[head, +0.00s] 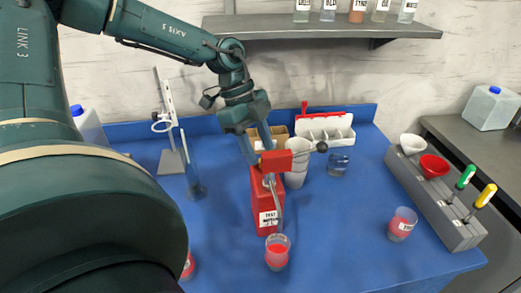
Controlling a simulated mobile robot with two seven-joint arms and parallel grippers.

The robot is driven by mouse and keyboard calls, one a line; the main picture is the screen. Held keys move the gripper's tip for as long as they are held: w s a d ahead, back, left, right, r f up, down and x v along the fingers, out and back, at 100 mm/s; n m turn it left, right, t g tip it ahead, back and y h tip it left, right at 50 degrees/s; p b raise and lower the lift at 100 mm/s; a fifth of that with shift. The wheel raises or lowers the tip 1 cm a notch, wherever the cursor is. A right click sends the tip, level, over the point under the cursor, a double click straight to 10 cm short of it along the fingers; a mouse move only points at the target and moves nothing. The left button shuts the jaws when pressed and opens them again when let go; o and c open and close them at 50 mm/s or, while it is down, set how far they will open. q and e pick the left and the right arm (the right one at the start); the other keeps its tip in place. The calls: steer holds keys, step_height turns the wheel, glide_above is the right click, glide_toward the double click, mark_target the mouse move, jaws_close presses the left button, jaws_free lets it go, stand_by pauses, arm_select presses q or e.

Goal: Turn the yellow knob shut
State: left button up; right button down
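A red can (264,222) with a white label stands upright on the blue bench mat. A red block (277,161) sits above it, with a rod and black ball at its right. A small yellow patch (261,160) shows at the block's left edge; I cannot tell its full shape. A thin metal tube (280,207) runs down in front of the can, towards a cup with red liquid (277,253). My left gripper (263,151) reaches down over the block with its fingers apart; their tips are partly hidden, and I cannot tell whether they hold anything. My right gripper is not in view.
A metal stand (168,120) and a tall cylinder (194,180) stand left. White stacked cups (298,170), a glass (338,162) and a white rack (326,128) are behind right. Another red-liquid cup (402,225) and a grey tool holder (435,200) are right. A shelf (320,25) hangs above.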

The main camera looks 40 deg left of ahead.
arm_select(q)
steer(key=shift+x, duration=0.9)
steer(key=shift+c, duration=0.2)
jaws_close()
